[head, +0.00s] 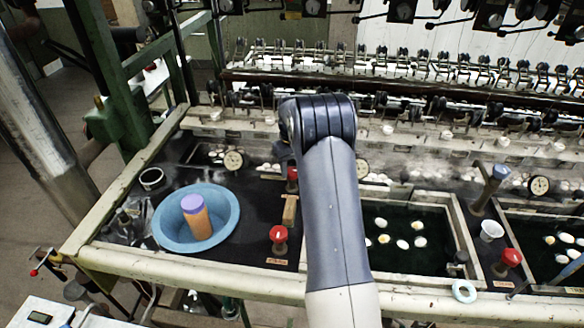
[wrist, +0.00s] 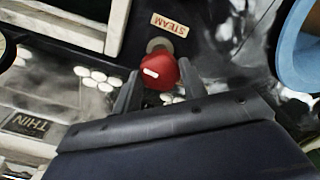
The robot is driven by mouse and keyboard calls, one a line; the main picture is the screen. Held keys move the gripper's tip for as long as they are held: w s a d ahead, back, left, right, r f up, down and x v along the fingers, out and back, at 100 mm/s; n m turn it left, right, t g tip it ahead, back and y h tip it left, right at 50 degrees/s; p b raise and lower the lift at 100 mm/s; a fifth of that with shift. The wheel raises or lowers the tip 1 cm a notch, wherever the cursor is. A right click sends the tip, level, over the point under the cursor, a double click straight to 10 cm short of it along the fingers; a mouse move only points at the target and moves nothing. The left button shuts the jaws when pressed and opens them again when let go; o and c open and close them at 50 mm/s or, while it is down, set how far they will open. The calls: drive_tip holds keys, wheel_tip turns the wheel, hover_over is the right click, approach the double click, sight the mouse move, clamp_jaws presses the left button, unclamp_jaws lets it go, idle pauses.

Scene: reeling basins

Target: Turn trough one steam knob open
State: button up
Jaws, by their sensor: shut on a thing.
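The red steam knob (wrist: 160,72) is in the wrist view, with a short white mark on its top. A tan label reading STEAM (wrist: 170,25) lies beside it. The fingers of my gripper (wrist: 160,88) are on either side of the knob and shut on it. In the head view my arm hides my gripper. A red knob (head: 292,175) shows at the left edge of my arm, partly hidden; I cannot tell for sure that it is the held one. Another red knob (head: 278,235) stands nearer the front rim.
A blue basin (head: 166,226) holding an orange cylinder with a purple top (head: 196,216) stands left of my arm. A water trough with white cocoons (head: 420,242) lies to the right. A third red knob (head: 511,257) is further right. Reeling machinery runs along the back.

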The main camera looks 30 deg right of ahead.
sight(292, 171)
drive_tip(key=shift+n, duration=0.6)
drive_tip(key=o, duration=1)
drive_tip(key=shift+c, duration=0.2)
wheel_tip(292, 171, up, 11)
drive_tip(key=b, duration=0.1)
drive_tip(key=shift+f, duration=0.15)
wheel_tip(292, 171, down, 11)
drive_tip(key=shift+r+p, duration=0.1)
drive_tip(key=shift+p, duration=0.4)
